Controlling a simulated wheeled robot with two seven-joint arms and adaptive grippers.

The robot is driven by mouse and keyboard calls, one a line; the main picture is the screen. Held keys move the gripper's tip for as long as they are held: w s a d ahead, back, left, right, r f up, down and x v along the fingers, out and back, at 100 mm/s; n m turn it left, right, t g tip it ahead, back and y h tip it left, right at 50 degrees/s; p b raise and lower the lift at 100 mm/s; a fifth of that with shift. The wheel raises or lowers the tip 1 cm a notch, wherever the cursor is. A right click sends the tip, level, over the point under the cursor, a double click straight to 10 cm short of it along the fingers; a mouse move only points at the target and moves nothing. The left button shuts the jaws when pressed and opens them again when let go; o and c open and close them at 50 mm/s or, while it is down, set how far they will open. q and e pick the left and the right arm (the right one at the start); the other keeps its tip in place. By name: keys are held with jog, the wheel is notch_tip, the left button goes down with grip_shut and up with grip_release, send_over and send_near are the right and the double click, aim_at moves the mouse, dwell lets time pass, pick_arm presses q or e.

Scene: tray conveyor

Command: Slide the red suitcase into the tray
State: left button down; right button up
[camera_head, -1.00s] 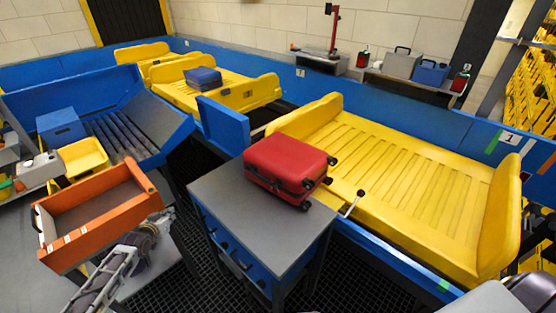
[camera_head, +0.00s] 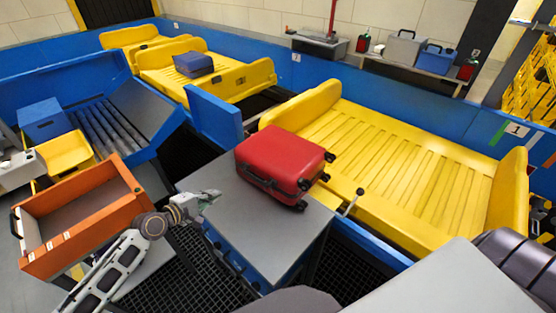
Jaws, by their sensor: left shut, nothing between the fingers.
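The red suitcase (camera_head: 280,162) lies flat on the grey top of a small table (camera_head: 240,220), its wheels toward the yellow tray. The large yellow tray (camera_head: 400,165) is right behind the table and holds nothing. My left gripper (camera_head: 212,195) is at the table's left edge, to the left of the suitcase and apart from it. It looks shut and empty. My right gripper is not in view; a dark rounded arm part shows at the right edge.
A lever with a black knob (camera_head: 359,191) stands between table and tray. An orange bin (camera_head: 80,215) is at the left, under my left forearm's side. A blue suitcase (camera_head: 193,64) lies in another yellow tray (camera_head: 250,80). A blue panel (camera_head: 215,118) stands left of the suitcase.

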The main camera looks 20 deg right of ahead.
pick_arm(q)
jog(key=shift+s+d+r+n+g+h, duration=0.25)
jog(key=shift+s+d+r+n+g, duration=0.25)
jog(key=shift+n, duration=1.75)
jog(key=shift+s+d+r+n+g+h, duration=0.2)
jog(key=shift+s+d+n, duration=0.35)
jog(key=shift+n, duration=1.65)
jog(key=shift+s+d+r+n+g+h, duration=0.3)
jog(key=shift+s+d+r+n, duration=0.25)
jog(key=shift+n, duration=1.7)
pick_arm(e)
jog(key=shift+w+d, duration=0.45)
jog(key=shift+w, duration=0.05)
pick_arm(q)
jog(key=shift+a+f, duration=0.1)
jog(key=shift+f, duration=0.1)
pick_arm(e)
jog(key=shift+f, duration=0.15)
pick_arm(q)
jog(key=f+b+x, duration=0.2)
jog(key=b+x, duration=0.5)
jog(key=x, duration=0.1)
jog(key=shift+b, duration=0.4)
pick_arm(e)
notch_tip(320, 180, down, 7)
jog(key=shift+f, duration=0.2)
